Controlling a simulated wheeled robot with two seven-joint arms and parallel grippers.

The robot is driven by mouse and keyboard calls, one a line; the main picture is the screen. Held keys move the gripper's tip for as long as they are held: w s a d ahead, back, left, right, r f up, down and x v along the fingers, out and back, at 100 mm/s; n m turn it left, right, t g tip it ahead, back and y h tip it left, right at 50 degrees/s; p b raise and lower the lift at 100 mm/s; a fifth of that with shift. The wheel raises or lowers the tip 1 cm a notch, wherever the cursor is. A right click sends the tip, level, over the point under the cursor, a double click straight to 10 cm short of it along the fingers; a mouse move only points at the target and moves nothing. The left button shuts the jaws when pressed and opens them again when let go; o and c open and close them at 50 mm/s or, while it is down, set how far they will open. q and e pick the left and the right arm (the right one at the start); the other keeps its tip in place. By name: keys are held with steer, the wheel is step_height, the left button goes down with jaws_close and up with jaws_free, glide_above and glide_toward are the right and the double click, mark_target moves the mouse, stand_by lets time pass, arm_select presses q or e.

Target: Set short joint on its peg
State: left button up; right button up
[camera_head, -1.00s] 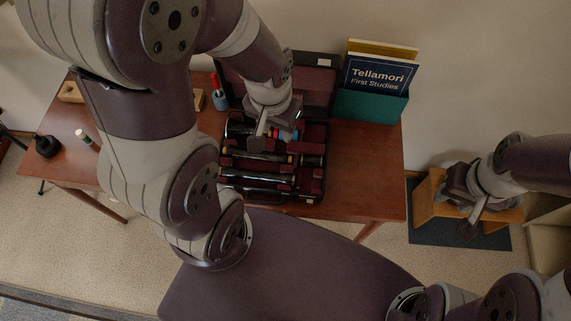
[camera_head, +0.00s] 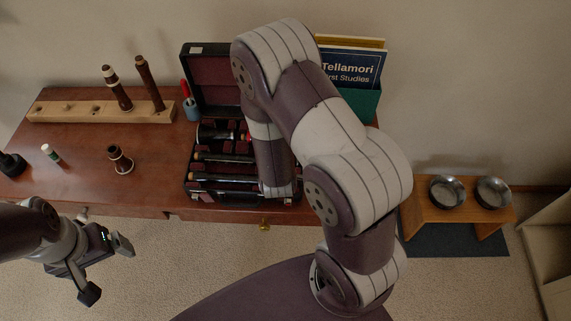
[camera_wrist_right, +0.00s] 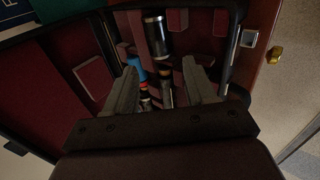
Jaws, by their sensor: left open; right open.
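A wooden peg rack (camera_head: 80,112) lies at the desk's back left. A dark joint with a pale ring (camera_head: 117,88) and a plain dark joint (camera_head: 149,80) stand on it; pegs to their left are bare. Which piece is the short joint is unclear. My right gripper (camera_wrist_right: 163,78) is open inside the instrument case (camera_wrist_right: 90,78). A small dark joint (camera_wrist_right: 166,92) shows between its fingers, seemingly untouched; the arm hides this gripper in the head view. My left gripper (camera_head: 106,268) is open and empty before the desk's front left.
The case (camera_head: 213,85) stands open with long pieces inside. A dark bell-shaped piece (camera_head: 120,160), a small white-green cylinder (camera_head: 50,153) and a blue holder (camera_head: 191,108) are on the desk. Books stand behind my right arm. A bench with two bowls (camera_head: 447,192) is right.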

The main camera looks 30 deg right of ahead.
steer(key=x, duration=0.7)
steer(key=shift+d+f, duration=0.1)
steer(key=shift+f, duration=0.15)
jaws_close()
